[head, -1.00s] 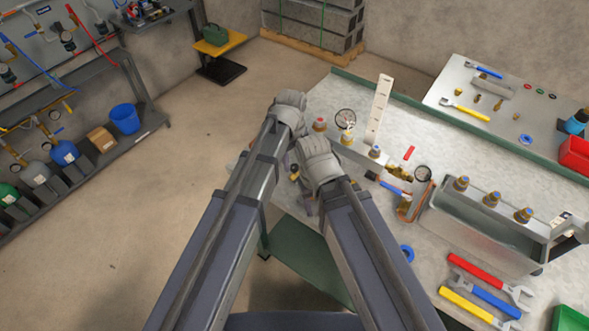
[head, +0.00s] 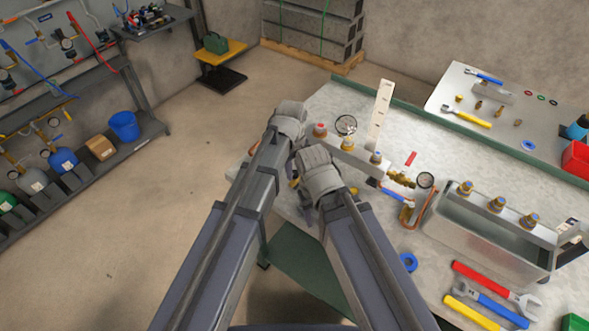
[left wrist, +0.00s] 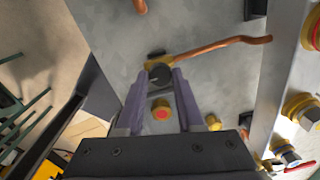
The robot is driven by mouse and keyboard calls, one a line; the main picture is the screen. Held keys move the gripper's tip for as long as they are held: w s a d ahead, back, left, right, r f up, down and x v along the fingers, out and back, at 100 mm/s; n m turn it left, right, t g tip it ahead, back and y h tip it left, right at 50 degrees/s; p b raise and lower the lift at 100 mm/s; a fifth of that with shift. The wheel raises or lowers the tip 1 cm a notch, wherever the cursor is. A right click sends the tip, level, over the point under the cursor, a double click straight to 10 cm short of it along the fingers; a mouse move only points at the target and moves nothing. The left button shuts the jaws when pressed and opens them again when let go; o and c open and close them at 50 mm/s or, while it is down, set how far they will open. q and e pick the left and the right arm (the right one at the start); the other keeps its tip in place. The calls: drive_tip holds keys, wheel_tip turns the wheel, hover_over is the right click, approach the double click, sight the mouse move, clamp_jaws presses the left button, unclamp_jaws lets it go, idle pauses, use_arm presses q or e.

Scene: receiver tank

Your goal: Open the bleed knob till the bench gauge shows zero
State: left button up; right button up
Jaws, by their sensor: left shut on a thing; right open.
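My left gripper (left wrist: 158,85) is shut on a small dark round knob (left wrist: 157,74) with a light mark, seen between its fingertips in the left wrist view. In the head view my left gripper (head: 286,122) is at the bench's left edge, and its own wrist hides the fingertips and knob. My right gripper (head: 308,208) is lower, beside the bench edge, open, with its fingers mostly hidden.
A copper pipe (left wrist: 225,43) and a red-centred brass fitting (left wrist: 161,112) are close to the left fingers. A tall white scale plate (head: 380,112), a metal tank (head: 480,233) and several wrenches (head: 490,293) occupy the bench. Open floor lies left.

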use_arm(q)
clamp_jaws()
drive_tip(key=shift+n, duration=0.3)
